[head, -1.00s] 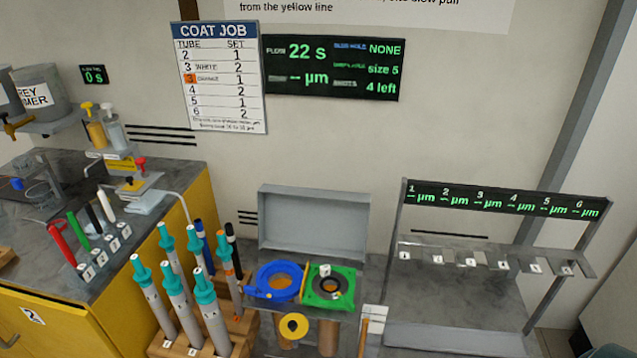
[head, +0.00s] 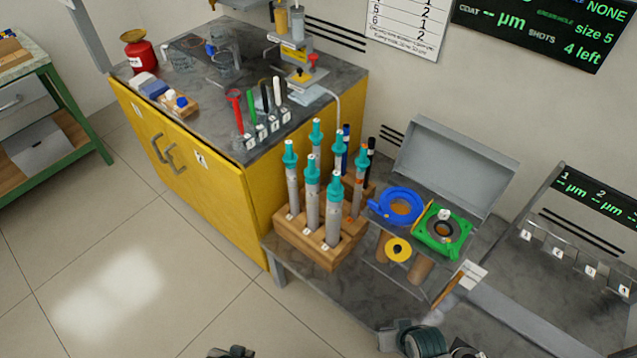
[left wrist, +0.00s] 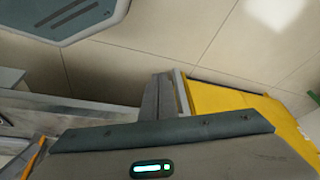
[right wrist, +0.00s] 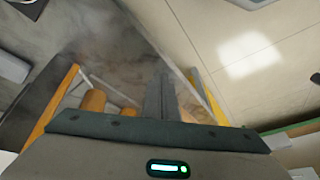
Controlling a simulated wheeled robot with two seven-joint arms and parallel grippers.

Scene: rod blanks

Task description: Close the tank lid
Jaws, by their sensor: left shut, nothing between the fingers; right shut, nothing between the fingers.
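The grey tank lid (head: 455,165) stands raised and tilted back, open, in the head view. In front of it, on the tank's top, are a blue ring (head: 400,206) and a green square fixture (head: 441,232). My left gripper (left wrist: 160,90) shows shut and empty in the left wrist view, over the floor beside a yellow cabinet. My right gripper (right wrist: 166,92) shows shut and empty in the right wrist view, near wooden cylinders (right wrist: 93,101). In the head view only dark parts of my arms show at the bottom edge, apart from the lid. Neither wrist view clearly shows the lid.
A wooden rack (head: 318,240) of teal-topped tubes stands left of the tank. A yellow cabinet (head: 215,190) with rods and bottles on top is farther left. A frame with numbered slots (head: 560,252) is at the right. The floor (head: 110,270) at lower left is clear.

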